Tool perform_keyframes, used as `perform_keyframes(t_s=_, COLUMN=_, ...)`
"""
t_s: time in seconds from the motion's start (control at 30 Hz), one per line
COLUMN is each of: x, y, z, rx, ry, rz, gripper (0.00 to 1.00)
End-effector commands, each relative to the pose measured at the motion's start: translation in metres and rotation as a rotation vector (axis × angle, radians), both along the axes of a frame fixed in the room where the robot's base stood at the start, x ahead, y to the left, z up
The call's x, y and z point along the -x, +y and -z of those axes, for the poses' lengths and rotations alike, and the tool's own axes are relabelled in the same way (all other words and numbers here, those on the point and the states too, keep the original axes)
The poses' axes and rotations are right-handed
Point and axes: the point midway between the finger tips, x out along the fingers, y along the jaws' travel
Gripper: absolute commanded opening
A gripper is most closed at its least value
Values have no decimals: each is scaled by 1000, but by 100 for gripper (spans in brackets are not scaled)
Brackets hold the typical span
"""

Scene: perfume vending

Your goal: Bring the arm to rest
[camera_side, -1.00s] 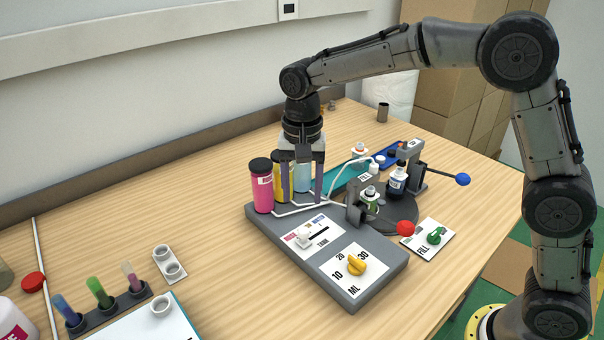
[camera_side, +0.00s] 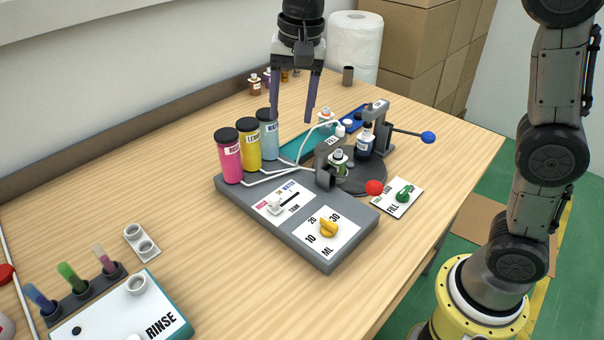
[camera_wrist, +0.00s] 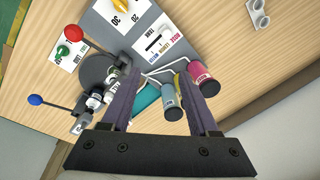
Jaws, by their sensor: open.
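My gripper (camera_side: 293,115) is open and empty, raised above the dispensing machine with its fingers pointing down. In the wrist view its two fingers (camera_wrist: 163,100) stand apart with nothing held between them. The grey dispensing machine (camera_side: 285,238) sits on the table below and bears a pink bottle (camera_side: 230,160), a yellow bottle (camera_side: 249,148) and a blue bottle (camera_side: 268,138). In the side view the fingers show beside and over the blue bottle's right. The upper part of my arm is cut off by the top of the frame.
A red-knobbed lever (camera_side: 374,187) and a blue-knobbed lever (camera_side: 428,137) stand by the round turntable (camera_side: 358,182). A green-knobbed fill plate (camera_side: 395,205) lies at right. A rinse tray (camera_side: 95,325) and test-tube rack (camera_side: 88,277) are front left. A paper roll (camera_side: 353,45) stands behind.

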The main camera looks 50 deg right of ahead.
Motion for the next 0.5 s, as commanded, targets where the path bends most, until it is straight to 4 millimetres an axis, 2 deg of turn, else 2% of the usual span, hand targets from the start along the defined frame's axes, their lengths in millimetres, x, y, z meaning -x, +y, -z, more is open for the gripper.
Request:
perform_keyframes(t_s=0.03, x=17, y=-12, z=-15, rx=-6, ry=-33, rz=11, gripper=61)
perform_keyframes(t_s=0.1, x=39, y=-25, z=-28, rx=-8, ry=-73, rz=6, gripper=61)
perform_keyframes(t_s=0.23, x=83, y=-46, z=-41, rx=1, ry=-144, rz=-39, gripper=61)
perform_keyframes(t_s=0.37, x=128, y=-63, z=-42, rx=27, ry=-214, rz=-117, gripper=61)
perform_keyframes(t_s=0.5, x=174, y=-76, z=-29, rx=73, ry=-283, rz=-230, gripper=61)
